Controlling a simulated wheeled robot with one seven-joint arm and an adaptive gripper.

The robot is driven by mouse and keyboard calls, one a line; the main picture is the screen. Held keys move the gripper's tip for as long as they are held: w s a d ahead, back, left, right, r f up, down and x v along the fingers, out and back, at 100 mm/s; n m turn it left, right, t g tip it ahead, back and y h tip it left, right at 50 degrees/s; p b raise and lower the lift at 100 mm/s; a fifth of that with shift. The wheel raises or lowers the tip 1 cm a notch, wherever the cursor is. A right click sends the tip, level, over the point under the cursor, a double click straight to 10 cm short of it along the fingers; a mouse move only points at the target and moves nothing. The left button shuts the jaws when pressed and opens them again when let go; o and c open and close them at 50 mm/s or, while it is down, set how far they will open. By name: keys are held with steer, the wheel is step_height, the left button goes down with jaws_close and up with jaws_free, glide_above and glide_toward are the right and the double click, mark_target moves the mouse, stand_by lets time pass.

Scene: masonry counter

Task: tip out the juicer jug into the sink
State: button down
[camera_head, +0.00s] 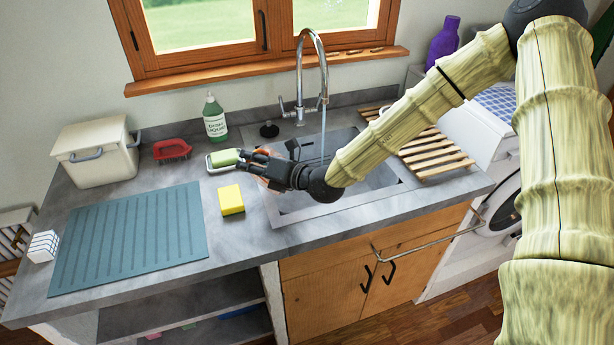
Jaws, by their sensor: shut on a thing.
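My gripper (252,164) reaches left across the sink and is just past its left rim. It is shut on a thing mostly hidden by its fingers. Only a small pale and orange part shows under and beside the fingers, which I take for the juicer jug (263,181). Its tilt and contents cannot be made out. The sink (290,213) is a grey basin set in the counter, partly covered by my arm. Water runs from the chrome tap (324,62) into it.
A green sponge in a white dish (223,159) sits close to the fingertips. A green dish liquid bottle (214,118), red brush (172,149) and yellow sponge (231,199) stand nearby. A blue-grey mat (128,238) lies left; a wooden slatted rack (430,153) lies right.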

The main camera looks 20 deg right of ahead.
steer(key=shift+s+a+n+p, duration=0.2)
steer(key=shift+a+n+p, duration=0.1)
steer(key=shift+a+n, duration=0.1)
steer(key=shift+s+a+f+n+g+h+p, duration=0.1)
steer(key=shift+s+a+f+n+h, duration=0.3)
steer(key=shift+a+f+n, duration=0.4)
steer(key=shift+s+a+f+n+g+h+p, duration=0.15)
steer(key=shift+a+f+n+h, duration=0.35)
steer(key=shift+a+f, duration=0.5)
steer(key=shift+s+a+f+n+g+h+p, duration=0.1)
steer(key=shift+s+a+f+n+h, duration=0.2)
steer(key=shift+a+f+n+h, duration=0.4)
steer(key=shift+s+a+f+n, duration=0.25)
steer(key=shift+a+f+n, duration=0.25)
steer(key=shift+a+f, duration=0.45)
steer(key=shift+r+h+p, duration=0.2)
steer(key=shift+h+p, duration=0.1)
steer(key=shift+p, duration=0.15)
steer(key=shift+a+p, duration=0.15)
steer(key=shift+p, duration=0.5)
steer(key=a+n+p, duration=0.1)
steer(key=p, duration=0.6)
steer(key=shift+s+f+h, duration=0.15)
steer(key=shift+h, duration=0.15)
steer(key=shift+d+f+h+p, duration=0.15)
steer(key=shift+h+p, duration=0.15)
steer(key=shift+p, duration=1.35)
